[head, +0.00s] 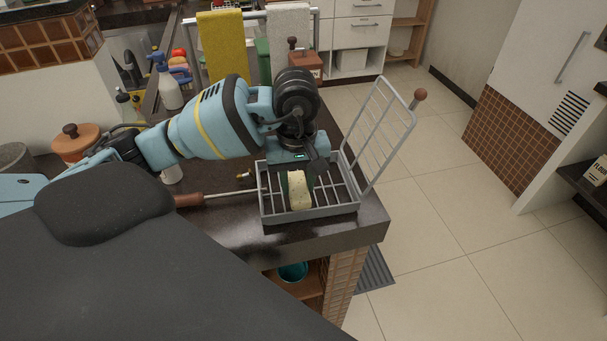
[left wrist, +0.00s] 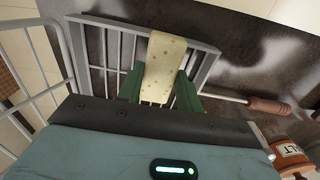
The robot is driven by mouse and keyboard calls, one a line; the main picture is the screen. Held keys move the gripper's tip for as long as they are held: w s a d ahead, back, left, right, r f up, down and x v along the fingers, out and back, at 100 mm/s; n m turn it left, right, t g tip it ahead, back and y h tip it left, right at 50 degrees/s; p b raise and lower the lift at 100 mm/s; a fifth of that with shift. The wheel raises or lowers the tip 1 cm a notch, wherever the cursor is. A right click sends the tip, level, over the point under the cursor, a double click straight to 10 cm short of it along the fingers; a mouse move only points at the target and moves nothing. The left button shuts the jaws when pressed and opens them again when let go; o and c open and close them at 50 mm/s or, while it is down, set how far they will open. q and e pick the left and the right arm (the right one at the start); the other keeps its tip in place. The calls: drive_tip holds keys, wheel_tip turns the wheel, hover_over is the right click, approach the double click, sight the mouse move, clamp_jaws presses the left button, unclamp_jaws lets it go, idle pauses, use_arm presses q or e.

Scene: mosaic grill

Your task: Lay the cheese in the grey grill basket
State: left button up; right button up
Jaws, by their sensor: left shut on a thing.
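The cheese (head: 299,190) is a pale yellow speckled block. My left gripper (head: 298,178) is shut on it, with a finger on either side, and points down into the grey grill basket (head: 309,214). The cheese is inside the basket's outline; I cannot tell whether it touches the bars. In the left wrist view the cheese (left wrist: 163,62) stands out between the green fingers of the gripper (left wrist: 160,88), over the basket (left wrist: 112,28). The basket's wire lid (head: 381,135) stands open on the right. My right gripper is not in view.
The counter's edge is close in front and to the right. A spray bottle (head: 168,85) and orange pot (head: 76,143) stand further left.

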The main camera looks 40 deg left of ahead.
sight(304, 176)
use_arm(q)
drive_tip(key=w, duration=0.1)
drive_tip(key=w+a, duration=0.1)
drive_tip(key=w, duration=0.2)
drive_tip(key=shift+w+a+f, duration=0.25)
drive_tip(key=shift+a, duration=0.1)
drive_tip(key=shift+w+a, duration=0.1)
drive_tip(key=shift+w, duration=0.2)
drive_tip(key=shift+f+p, duration=0.35)
drive_tip(key=shift+f, duration=1.4)
drive_tip(key=shift+f, duration=0.1)
drive_tip(key=shift+f, duration=0.15)
drive_tip(key=o, duration=1)
